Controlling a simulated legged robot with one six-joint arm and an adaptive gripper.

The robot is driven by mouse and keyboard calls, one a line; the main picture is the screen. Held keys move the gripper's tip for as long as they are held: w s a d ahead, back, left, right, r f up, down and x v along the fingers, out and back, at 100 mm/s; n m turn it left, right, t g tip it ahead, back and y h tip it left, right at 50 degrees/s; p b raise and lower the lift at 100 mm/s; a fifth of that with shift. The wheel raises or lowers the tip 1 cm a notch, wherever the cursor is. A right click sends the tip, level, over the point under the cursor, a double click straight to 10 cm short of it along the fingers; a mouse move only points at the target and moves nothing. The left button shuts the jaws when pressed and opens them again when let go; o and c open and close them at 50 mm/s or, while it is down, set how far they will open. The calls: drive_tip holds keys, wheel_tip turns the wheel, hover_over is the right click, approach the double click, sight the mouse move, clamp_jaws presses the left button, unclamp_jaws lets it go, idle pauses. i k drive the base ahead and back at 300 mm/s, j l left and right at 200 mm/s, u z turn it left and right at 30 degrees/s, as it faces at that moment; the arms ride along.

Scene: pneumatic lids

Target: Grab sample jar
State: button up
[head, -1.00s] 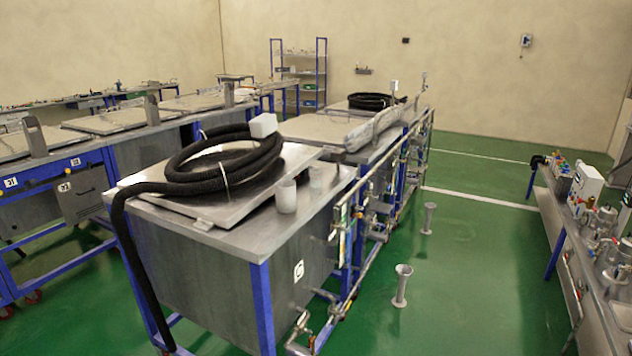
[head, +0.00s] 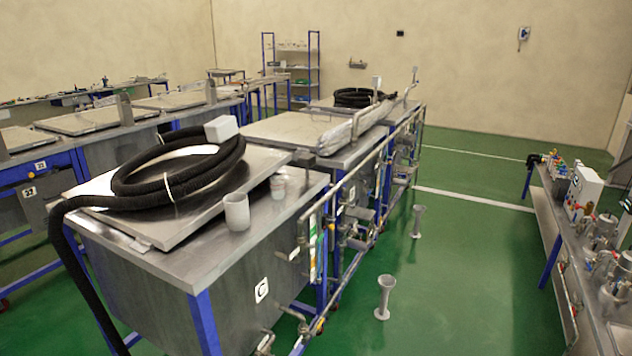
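A white cup-shaped jar (head: 236,211) stands upright on the bare metal edge of the nearest tank table, beside its lid. A smaller pale jar (head: 278,187) stands just behind it to the right, close to the lid's edge. I cannot tell which of the two is the sample jar. My gripper is not in view.
The nearest tank table (head: 150,290) carries a closed metal lid (head: 105,222) with a coiled black hose (head: 180,185) and a white box (head: 222,129). Pipes line its right side. Two grey stands (head: 384,297) (head: 418,221) rise from the green aisle floor. A bench with equipment (head: 600,260) is at right.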

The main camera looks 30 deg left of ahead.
sight(278, 183)
drive_tip(key=i+u, duration=0.15)
drive_tip(key=i, duration=0.35)
drive_tip(key=i+l+u, duration=0.15)
drive_tip(key=i, duration=0.35)
drive_tip(key=i+l+u, duration=0.1)
drive_tip(key=i, duration=0.35)
drive_tip(key=i+j+u, duration=0.15)
drive_tip(key=i+u, duration=0.8)
drive_tip(key=i+l+u, duration=0.2)
drive_tip(key=u, duration=0.3)
drive_tip(key=i+j+u, duration=0.1)
drive_tip(key=i+u, duration=0.7)
drive_tip(key=i+l, duration=0.05)
